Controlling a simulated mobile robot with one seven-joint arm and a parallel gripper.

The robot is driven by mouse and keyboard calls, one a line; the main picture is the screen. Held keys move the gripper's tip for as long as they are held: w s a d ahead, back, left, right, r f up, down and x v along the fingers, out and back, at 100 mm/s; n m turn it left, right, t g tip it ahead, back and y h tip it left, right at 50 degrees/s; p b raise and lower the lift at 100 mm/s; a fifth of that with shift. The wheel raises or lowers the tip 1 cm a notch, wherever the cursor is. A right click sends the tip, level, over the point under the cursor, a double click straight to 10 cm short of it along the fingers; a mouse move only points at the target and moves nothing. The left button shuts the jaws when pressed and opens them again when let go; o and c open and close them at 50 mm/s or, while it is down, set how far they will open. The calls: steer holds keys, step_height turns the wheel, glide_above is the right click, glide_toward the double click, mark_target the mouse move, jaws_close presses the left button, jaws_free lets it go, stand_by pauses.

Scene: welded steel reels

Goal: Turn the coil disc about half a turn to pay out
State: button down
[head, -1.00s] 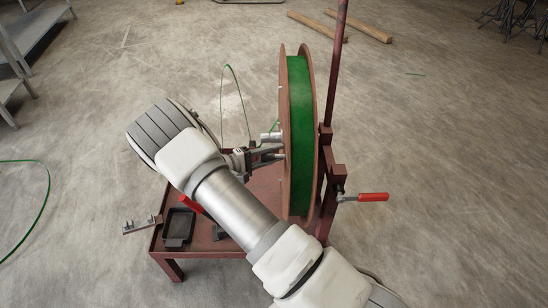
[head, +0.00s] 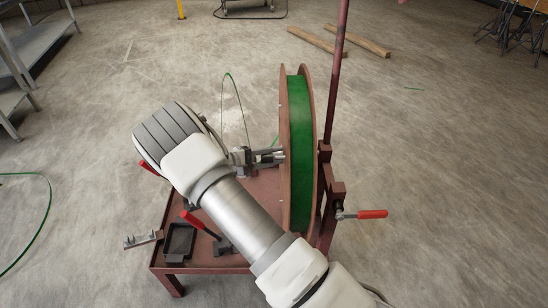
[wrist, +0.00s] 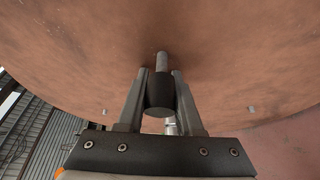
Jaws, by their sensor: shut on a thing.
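The coil disc is a large upright reel with brown side flanges (head: 309,110) and green wound wire (head: 298,150), right of the middle in the head view. Its brown face (wrist: 235,60) fills most of the wrist view. A dark cylindrical knob (wrist: 160,95) on a thin grey pin stands out from that face. My gripper (wrist: 160,82) has one finger on each side of the knob and is shut on it.
The reel stands on a red-brown steel frame (head: 160,256) with an upright post (head: 337,80). A red-handled lever (head: 372,214) sticks out to the right. A small black tray (head: 180,242) and red-handled clamps are on the left. Wooden beams (head: 350,40) lie on open floor behind.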

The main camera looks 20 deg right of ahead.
steer(key=c, duration=0.6)
jaws_free()
steer(key=p+v, duration=0.1)
steer(key=v, duration=1.6)
steer(key=shift+a+p, duration=0.25)
steer(key=shift+p, duration=0.15)
